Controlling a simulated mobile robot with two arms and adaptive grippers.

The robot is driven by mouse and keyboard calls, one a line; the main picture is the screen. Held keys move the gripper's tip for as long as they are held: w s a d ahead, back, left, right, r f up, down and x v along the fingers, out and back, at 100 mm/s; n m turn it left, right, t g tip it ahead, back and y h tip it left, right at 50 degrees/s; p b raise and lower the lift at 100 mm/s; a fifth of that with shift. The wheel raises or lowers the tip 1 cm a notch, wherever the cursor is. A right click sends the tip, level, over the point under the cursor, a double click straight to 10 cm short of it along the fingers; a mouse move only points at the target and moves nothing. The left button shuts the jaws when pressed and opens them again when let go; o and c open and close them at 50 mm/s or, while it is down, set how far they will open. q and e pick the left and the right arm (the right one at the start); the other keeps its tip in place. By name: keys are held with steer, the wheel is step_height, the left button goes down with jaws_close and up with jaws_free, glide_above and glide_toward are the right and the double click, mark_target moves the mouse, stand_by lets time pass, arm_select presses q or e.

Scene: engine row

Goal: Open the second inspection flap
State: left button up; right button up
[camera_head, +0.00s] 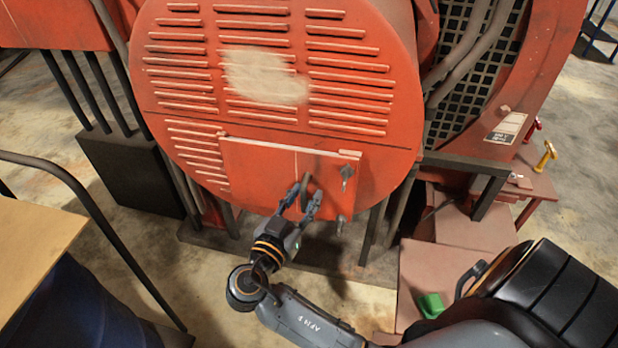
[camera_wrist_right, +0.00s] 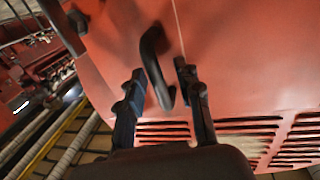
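The red inspection flap (camera_head: 258,172) is a flat panel low on the front of the big round red engine housing, and it looks shut. No other flap is clear, so I cannot tell its number. A dark curved handle (camera_wrist_right: 152,62) stands out from it and also shows in the head view (camera_head: 305,186). My right gripper (camera_head: 304,197) is at the handle, its fingers apart. In the right wrist view the handle lies between the two open fingers (camera_wrist_right: 160,70), with no clear grip on it. My left gripper is not in view.
A grey diamond-shaped latch piece (camera_head: 346,172) sits at the flap's right, with a small metal knob (camera_head: 340,222) below. Louvres (camera_head: 345,65) cover the housing above. A tan tabletop (camera_head: 35,250) and a dark rail (camera_head: 95,225) stand at left. A green object (camera_head: 430,305) lies at lower right.

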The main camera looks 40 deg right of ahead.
steer(key=shift+s+a+r, duration=0.1)
steer(key=shift+r, duration=0.05)
steer(key=shift+c, duration=0.2)
jaws_close()
